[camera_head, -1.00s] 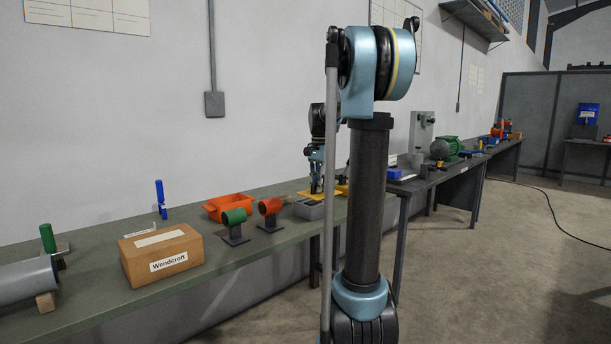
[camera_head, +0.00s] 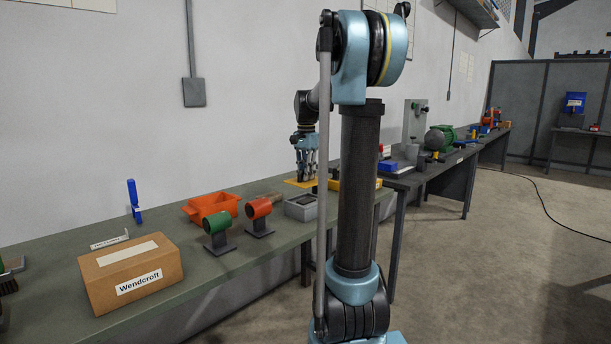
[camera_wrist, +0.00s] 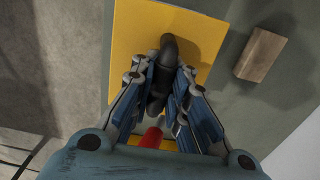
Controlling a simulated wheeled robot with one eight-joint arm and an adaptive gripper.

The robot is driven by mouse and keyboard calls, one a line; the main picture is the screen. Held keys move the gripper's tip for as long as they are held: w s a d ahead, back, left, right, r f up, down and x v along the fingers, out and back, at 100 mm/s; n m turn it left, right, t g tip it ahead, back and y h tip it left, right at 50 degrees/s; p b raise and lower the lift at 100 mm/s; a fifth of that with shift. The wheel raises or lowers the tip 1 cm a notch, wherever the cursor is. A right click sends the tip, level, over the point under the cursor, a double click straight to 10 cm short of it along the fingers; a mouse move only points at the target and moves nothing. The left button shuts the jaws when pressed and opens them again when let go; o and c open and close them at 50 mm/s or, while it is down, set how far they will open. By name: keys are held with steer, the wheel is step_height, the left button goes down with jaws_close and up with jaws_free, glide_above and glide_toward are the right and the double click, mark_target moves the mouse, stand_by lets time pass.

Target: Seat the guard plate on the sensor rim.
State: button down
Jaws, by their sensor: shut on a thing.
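The guard plate appears to be the flat yellow plate (camera_wrist: 200,35) with a black handle (camera_wrist: 168,55) standing from it in the wrist view. My gripper (camera_wrist: 163,92) is shut on this handle, its blue fingers on both sides. In the head view my gripper (camera_head: 305,178) is over the bench with the yellow plate (camera_head: 298,183) beneath it. I cannot tell whether the plate touches the bench. The sensor rim is not clearly identifiable; an open grey box (camera_head: 301,207) stands just in front of the plate.
A wooden block (camera_wrist: 260,55) lies right of the plate in the wrist view. A red object (camera_wrist: 152,138) shows below the fingers. On the bench are an orange bin (camera_head: 208,205), green (camera_head: 217,223) and red (camera_head: 259,208) cylinders on stands, and a cardboard box (camera_head: 130,272).

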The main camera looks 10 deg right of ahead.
mark_target(306, 182)
steer(key=shift+f, duration=0.2)
steer(key=shift+f, duration=1.8)
steer(key=shift+s+f, duration=0.15)
steer(key=shift+f, duration=1.35)
stand_by(2.3)
steer(key=c, duration=1.5)
jaws_free()
steer(key=shift+o, duration=0.2)
step_height(306, 182, up, 12)
steer(key=shift+f, duration=0.1)
